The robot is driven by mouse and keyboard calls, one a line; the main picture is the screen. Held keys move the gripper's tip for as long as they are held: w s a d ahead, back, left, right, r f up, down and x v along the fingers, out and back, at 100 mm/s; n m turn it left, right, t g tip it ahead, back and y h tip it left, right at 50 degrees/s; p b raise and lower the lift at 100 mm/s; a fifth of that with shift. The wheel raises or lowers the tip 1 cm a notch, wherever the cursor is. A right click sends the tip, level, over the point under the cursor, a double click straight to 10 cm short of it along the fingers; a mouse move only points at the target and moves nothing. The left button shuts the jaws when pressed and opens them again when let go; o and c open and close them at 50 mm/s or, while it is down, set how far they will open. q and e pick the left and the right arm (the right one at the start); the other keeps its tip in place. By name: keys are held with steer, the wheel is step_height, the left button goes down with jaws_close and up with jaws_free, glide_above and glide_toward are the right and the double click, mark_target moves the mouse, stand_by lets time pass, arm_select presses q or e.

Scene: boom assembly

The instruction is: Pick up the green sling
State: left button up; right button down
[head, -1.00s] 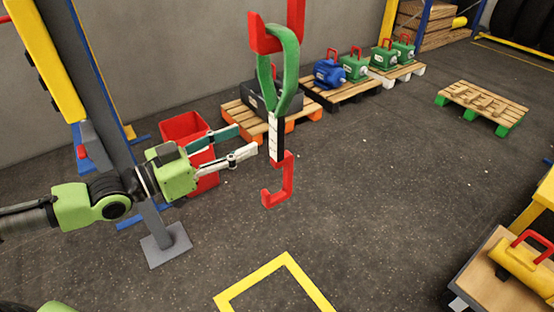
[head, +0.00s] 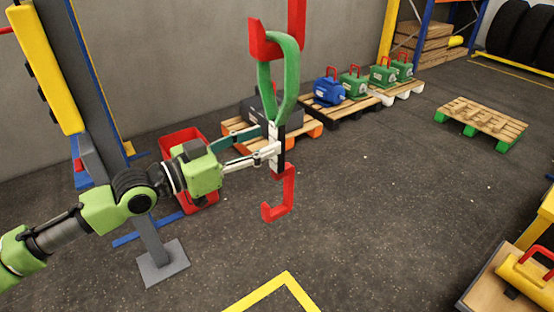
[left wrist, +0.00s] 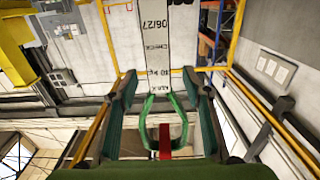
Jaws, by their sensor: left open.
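The green sling (head: 292,75) hangs as a loop from a red hook (head: 268,45) at the top of the head view. A white and black tag piece (head: 279,140) hangs below the loop, with a red lower hook (head: 284,192) under it. My left gripper (head: 269,145) is open, its fingertips at the tag just below the sling's loop; contact cannot be told. In the left wrist view, the sling (left wrist: 184,125) shows between the open fingers (left wrist: 159,85), with the printed white tag (left wrist: 156,45) beyond. My right gripper is not in view.
A red bin (head: 182,143) and a grey post foot (head: 163,262) stand near my left arm. Pallets with blue (head: 328,92) and green (head: 354,87) motors line the wall. A yellow motor (head: 525,273) sits on a cart at lower right. The middle floor is clear.

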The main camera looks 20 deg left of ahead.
mark_target(273, 137)
arm_select(q)
steer(key=x, duration=0.1)
steer(key=p+x, duration=0.2)
steer(key=x, duration=0.1)
steer(key=shift+s+d+r, duration=0.1)
steer(key=shift+r, duration=0.15)
steer(key=shift+w+d+f, duration=0.15)
steer(key=shift+w+d, duration=0.1)
steer(key=shift+w, duration=0.05)
jaws_close()
steer(key=shift+r, duration=0.2)
